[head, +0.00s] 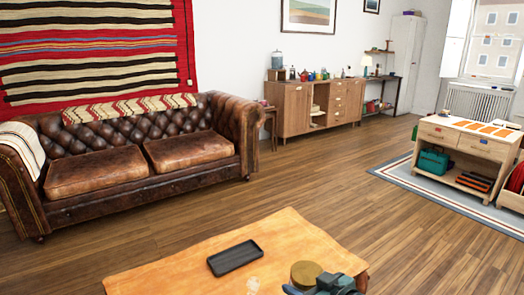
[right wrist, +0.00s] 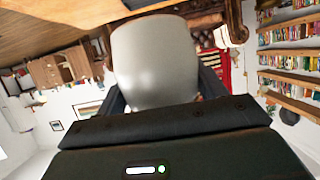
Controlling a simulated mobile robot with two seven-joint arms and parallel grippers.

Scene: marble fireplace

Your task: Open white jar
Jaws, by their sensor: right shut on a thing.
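A smooth, pale grey-white rounded body fills the middle of the right wrist view; it looks like the white jar (right wrist: 155,62). My right gripper (head: 322,286) shows at the bottom edge of the head view, over the near right part of the table. Its dark fingers are on both sides of the pale body in the right wrist view, shut on it. A round golden-brown disc (head: 306,272) shows right beside the gripper in the head view; I cannot tell whether it belongs to the jar. My left gripper is out of view.
The orange-topped table (head: 170,273) holds a dark rectangular tray (head: 235,257) left of the gripper. A brown leather sofa (head: 130,160) stands behind it. A wooden sideboard (head: 295,105) and a small workbench (head: 468,140) on a rug are farther off. Wooden floor between them is clear.

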